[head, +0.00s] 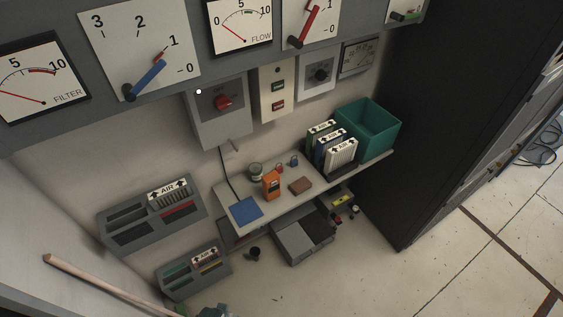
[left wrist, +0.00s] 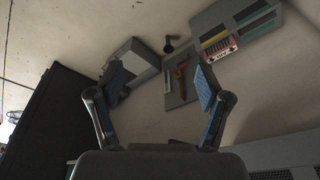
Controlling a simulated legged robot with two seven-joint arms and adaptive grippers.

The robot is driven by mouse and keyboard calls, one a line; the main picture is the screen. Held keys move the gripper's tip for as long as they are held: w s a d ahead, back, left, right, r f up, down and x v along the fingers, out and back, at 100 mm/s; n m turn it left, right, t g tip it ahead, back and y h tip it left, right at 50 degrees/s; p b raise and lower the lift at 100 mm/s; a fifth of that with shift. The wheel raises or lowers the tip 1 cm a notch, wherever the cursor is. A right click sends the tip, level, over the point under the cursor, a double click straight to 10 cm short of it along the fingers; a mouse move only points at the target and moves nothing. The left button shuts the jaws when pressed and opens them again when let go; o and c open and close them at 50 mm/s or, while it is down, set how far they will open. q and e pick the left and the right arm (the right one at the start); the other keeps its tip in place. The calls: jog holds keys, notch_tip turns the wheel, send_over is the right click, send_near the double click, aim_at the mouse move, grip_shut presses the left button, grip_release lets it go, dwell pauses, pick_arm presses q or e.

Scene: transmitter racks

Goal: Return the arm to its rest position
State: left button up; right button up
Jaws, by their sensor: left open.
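My left gripper (left wrist: 160,88) shows in the left wrist view with its two fingers spread wide apart and blue pads facing inward. Nothing is between the fingers. Beyond them are the floor, a grey box (left wrist: 138,60) and a grey panel with a red-handled tool (left wrist: 181,78), all apart from the fingers. In the head view I cannot make out the left gripper clearly; only a small greenish shape shows at the bottom edge. My right gripper is in neither view.
A shelf (head: 222,202) holds an orange device (head: 271,184), a blue pad (head: 246,211), air filters (head: 341,154) and a green bin (head: 368,128). Wall racks (head: 117,212) stand at left. A wooden handle (head: 110,284) crosses lower left.

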pick_arm(q)
jog(key=s+a+f+g+b, duration=0.15)
jog(key=s+f, duration=0.25)
jog(key=f, duration=0.8)
jog(key=s+f+t+b, duration=0.15)
jog(key=s+f, duration=0.35)
jog(key=f, duration=0.6)
jog(key=s+a+f+g+b, duration=0.1)
jog(key=s+a+f+b, duration=0.1)
jog(key=s+f, duration=0.8)
jog(key=shift+s+g+b, duration=0.4)
jog(key=shift+s+b, duration=0.2)
jog(key=shift+s, duration=0.3)
jog(key=shift+f, duration=0.1)
